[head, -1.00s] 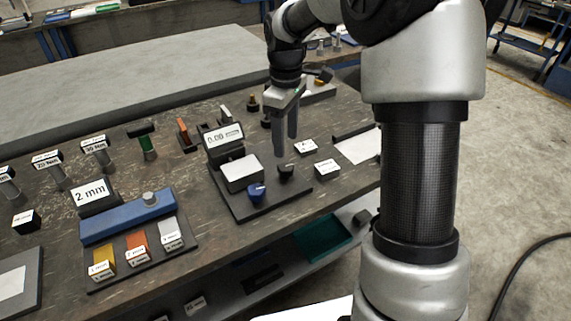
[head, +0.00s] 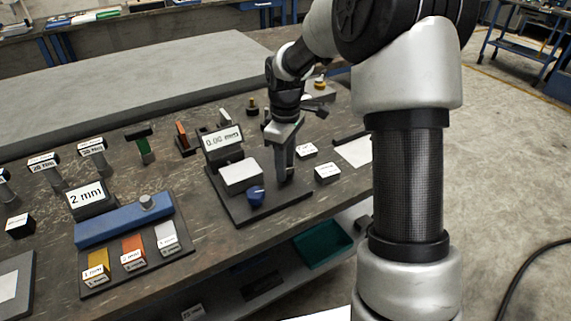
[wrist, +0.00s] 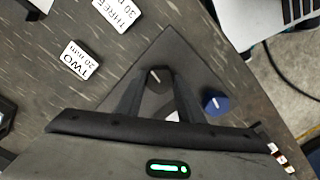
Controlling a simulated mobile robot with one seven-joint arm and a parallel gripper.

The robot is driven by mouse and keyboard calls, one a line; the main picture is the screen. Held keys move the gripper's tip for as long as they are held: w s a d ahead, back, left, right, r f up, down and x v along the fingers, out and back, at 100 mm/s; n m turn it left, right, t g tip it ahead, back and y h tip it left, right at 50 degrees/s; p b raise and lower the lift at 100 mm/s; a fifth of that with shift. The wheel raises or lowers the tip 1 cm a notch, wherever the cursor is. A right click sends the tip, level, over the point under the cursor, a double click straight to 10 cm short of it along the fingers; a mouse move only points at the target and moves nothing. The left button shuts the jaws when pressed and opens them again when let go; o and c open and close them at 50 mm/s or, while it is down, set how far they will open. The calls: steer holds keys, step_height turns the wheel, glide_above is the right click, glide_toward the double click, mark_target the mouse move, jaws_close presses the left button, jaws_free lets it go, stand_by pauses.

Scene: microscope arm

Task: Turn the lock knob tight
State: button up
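The black lock knob (wrist: 155,76) stands on a dark base plate (head: 243,216) in front of the device with the "0.00" display (head: 222,138). A white line marks its top. My gripper (wrist: 157,78) points down over it, with one fingertip on each side of the knob. I cannot tell whether the fingertips touch it. In the head view my gripper (head: 286,178) hides most of the knob. A blue knob (wrist: 215,102) sits close beside it, to the right in the wrist view; it also shows in the head view (head: 256,195).
Labelled blocks TWO (wrist: 80,61) and THREE (wrist: 117,14) lie beside the plate. A blue fixture (head: 125,219) with coloured blocks is to the left. The table's front edge is close to the plate.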

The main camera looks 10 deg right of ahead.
steer(key=c, duration=0.3)
steer(key=shift+m, duration=0.3)
steer(key=m+p, duration=0.1)
steer(key=m, duration=0.1)
steer(key=shift+r+m+p, duration=0.15)
steer(key=shift+m+p, duration=0.15)
steer(key=m+p, duration=0.1)
steer(key=m, duration=0.3)
steer(key=m+p, duration=0.2)
steer(key=m, duration=0.3)
steer(key=shift+m+p, duration=0.5)
steer(key=shift+m, duration=1.3)
